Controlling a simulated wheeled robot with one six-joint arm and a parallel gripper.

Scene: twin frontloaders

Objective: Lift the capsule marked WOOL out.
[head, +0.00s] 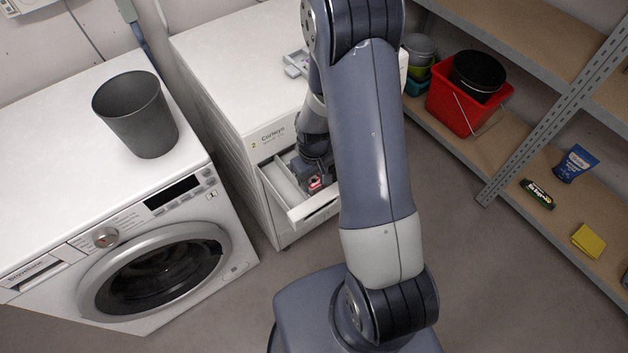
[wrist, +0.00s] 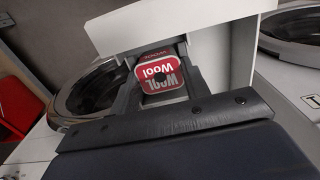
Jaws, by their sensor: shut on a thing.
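In the head view my gripper (head: 316,178) reaches down into the open detergent drawer (head: 313,211) of the right machine (head: 237,90), and the capsule's red (head: 315,185) shows between the fingers. A white drawer wall (wrist: 130,32) is close to the capsule in the wrist view. I cannot tell whether the capsule still touches the drawer floor.
A second washer (head: 140,240) stands at left with a grey bin (head: 137,113) on top. A small grey tray (head: 297,63) lies on the right machine. A shelf at right holds a red bucket (head: 462,107), a blue pouch (head: 575,163) and a yellow cloth (head: 588,241).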

